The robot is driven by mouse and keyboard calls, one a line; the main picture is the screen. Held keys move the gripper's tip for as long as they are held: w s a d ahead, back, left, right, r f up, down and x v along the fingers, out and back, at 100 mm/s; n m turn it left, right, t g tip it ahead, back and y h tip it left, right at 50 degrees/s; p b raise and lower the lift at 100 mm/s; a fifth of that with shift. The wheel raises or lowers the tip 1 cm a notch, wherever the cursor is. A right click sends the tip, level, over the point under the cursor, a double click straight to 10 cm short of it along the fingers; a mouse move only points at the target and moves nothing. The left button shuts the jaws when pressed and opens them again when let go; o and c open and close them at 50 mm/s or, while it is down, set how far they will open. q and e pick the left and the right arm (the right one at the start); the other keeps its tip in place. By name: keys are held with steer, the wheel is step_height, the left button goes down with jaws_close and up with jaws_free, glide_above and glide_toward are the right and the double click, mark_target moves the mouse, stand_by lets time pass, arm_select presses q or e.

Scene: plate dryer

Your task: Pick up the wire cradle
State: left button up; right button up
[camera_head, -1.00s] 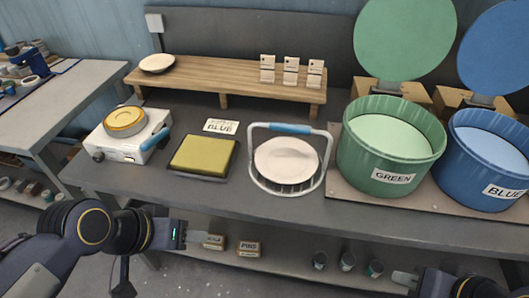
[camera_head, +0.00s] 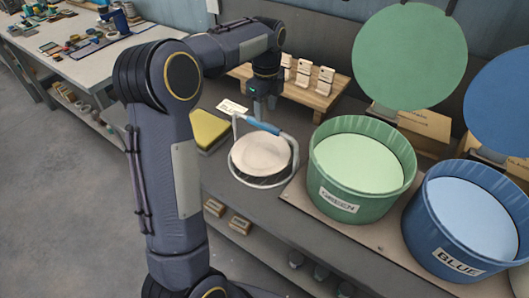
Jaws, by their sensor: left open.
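The wire cradle (camera_head: 294,158) stands on the grey bench, a metal ring frame with a blue grip (camera_head: 263,127) on its raised handle. A pale round plate (camera_head: 262,154) sits in it. My left gripper (camera_head: 261,111) points down just above and behind the blue grip, and is open with nothing in it. Its fingers are small and dark in the picture, so I cannot tell whether they touch the handle. My right gripper is out of the picture.
A green tub (camera_head: 345,206) stands close to the cradle's right, with a blue tub (camera_head: 431,237) beyond it. A yellow pad (camera_head: 207,131) lies to the left, partly behind my arm. A wooden shelf (camera_head: 310,93) with white cards is behind.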

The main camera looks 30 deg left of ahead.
mark_target(264, 122)
arm_select(q)
steer(key=f, duration=0.4)
steer(key=f+p, duration=0.1)
steer(key=f, duration=0.1)
steer(key=shift+s+a+f, duration=0.2)
steer(key=shift+s, duration=0.05)
steer(key=shift+f, duration=0.25)
stand_by(0.4)
steer(key=c, duration=0.9)
steer(key=shift+r, duration=0.1)
jaws_close()
